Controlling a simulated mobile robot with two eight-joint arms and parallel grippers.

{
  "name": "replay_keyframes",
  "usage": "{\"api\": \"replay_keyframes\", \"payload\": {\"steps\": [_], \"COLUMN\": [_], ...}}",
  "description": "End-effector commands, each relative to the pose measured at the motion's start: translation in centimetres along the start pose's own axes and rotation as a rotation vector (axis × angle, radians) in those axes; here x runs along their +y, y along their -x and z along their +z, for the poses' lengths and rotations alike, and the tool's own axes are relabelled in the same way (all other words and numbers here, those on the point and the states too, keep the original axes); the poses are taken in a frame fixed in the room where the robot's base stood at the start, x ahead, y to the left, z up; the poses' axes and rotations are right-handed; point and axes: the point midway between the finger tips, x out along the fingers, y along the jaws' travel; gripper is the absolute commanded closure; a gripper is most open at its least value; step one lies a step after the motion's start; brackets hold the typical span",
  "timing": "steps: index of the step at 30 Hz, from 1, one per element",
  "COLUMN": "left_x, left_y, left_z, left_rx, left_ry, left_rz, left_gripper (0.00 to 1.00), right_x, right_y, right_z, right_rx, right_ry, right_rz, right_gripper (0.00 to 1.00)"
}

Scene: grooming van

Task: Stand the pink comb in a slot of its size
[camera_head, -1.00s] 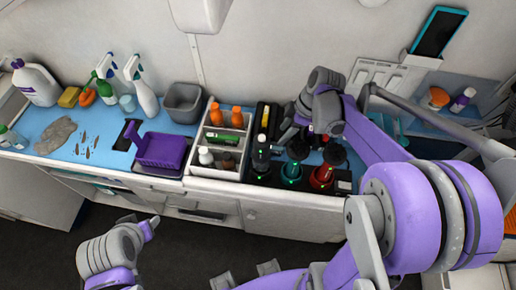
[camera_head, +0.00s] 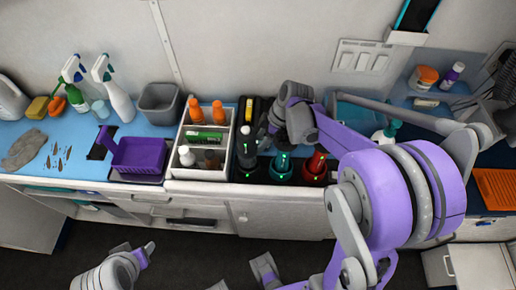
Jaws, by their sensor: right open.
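I cannot make out the pink comb in the head view. A white panel with several slots (camera_head: 362,56) is fixed to the back wall at the right; I cannot tell whether its slots fit a comb. My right gripper (camera_head: 277,124) is open over the counter, just behind the clippers, partly hidden by its own wrist. I see nothing held in it. My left gripper (camera_head: 146,250) is low in front of the cabinets, away from the counter. Its fingers are too small to judge.
Black, teal and red clippers (camera_head: 314,168) stand at the counter's front edge. Left of them are a white divided caddy (camera_head: 206,174) with bottles, a purple basket (camera_head: 138,155) and a grey bin (camera_head: 159,103). An orange slotted mat (camera_head: 496,188) lies far right.

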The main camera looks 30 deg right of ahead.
Motion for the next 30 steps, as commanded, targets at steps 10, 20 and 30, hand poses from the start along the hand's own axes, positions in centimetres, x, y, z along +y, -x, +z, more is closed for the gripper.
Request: {"api": "replay_keyframes", "payload": {"steps": [10,20,30], "left_x": [0.0,0.0,0.0], "left_y": [-0.25,-0.26,-0.23], "left_z": [0.18,0.19,0.17], "left_rx": [-0.001,-0.001,-0.001], "left_ry": [0.0,0.0,0.0], "left_rz": [0.0,0.0,0.0], "left_gripper": [0.46,0.46,0.46], "right_x": [0.01,0.01,0.01], "right_y": [-0.49,-0.48,-0.26], "right_z": [-0.06,-0.04,-0.14], "right_rx": [0.0,0.0,0.0], "right_ry": [0.0,0.0,0.0], "right_rz": [0.0,0.0,0.0], "right_gripper": [0.54,1.0,1.0]}}
